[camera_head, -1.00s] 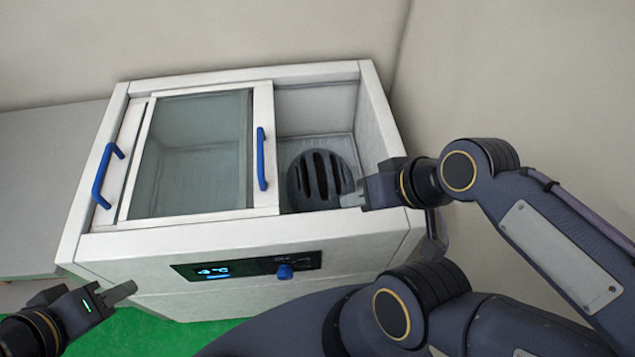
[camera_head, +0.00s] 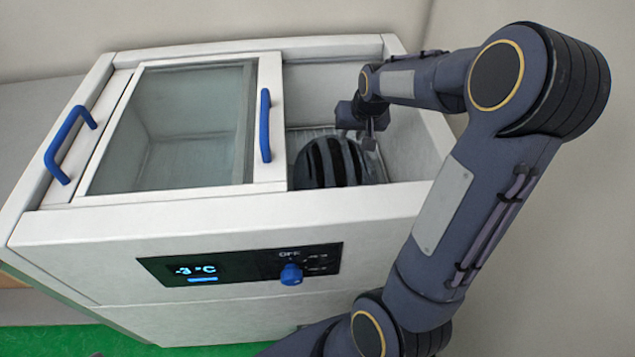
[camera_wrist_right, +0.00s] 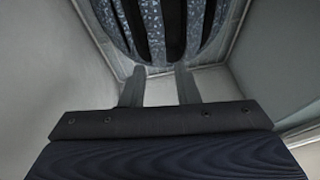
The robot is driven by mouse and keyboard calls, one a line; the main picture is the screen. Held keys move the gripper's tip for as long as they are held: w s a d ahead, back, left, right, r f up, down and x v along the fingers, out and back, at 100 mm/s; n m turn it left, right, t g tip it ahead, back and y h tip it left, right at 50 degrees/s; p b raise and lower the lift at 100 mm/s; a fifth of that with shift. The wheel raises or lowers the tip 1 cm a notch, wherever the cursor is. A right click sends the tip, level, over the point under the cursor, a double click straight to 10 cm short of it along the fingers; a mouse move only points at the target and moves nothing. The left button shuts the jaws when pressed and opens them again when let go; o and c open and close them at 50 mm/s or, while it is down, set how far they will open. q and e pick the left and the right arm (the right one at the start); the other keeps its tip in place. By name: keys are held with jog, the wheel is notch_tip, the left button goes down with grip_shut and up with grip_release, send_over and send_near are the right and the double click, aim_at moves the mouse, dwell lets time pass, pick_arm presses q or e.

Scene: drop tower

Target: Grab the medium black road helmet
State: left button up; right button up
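The black road helmet (camera_head: 331,163) lies inside the open right part of a white chest with glass sliding lids. Its dark ribs and vents face up. My right gripper (camera_head: 368,139) reaches down into this opening, above the helmet's right rear side. In the right wrist view the two fingers (camera_wrist_right: 158,86) are apart with nothing between them, and the helmet (camera_wrist_right: 165,28) lies just beyond their tips. Whether the tips touch it I cannot tell. My left gripper is not in view.
The white chest (camera_head: 230,220) has its glass lid (camera_head: 185,125) over the left part, with blue handles (camera_head: 265,125). The front panel (camera_head: 240,264) shows -3 °C. A grey surface lies at the left, and the floor is green.

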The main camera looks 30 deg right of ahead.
aim_at(346, 148)
jog(key=shift+x, duration=1.1)
jog(key=x, duration=0.2)
jog(key=b+x, duration=0.1)
jog(key=x, duration=0.1)
jog(key=b+x, duration=0.1)
jog(key=x, duration=0.1)
jog(key=shift+s+f, duration=0.2)
jog(key=shift+f, duration=0.25)
jog(key=shift+c, duration=0.5)
grip_shut()
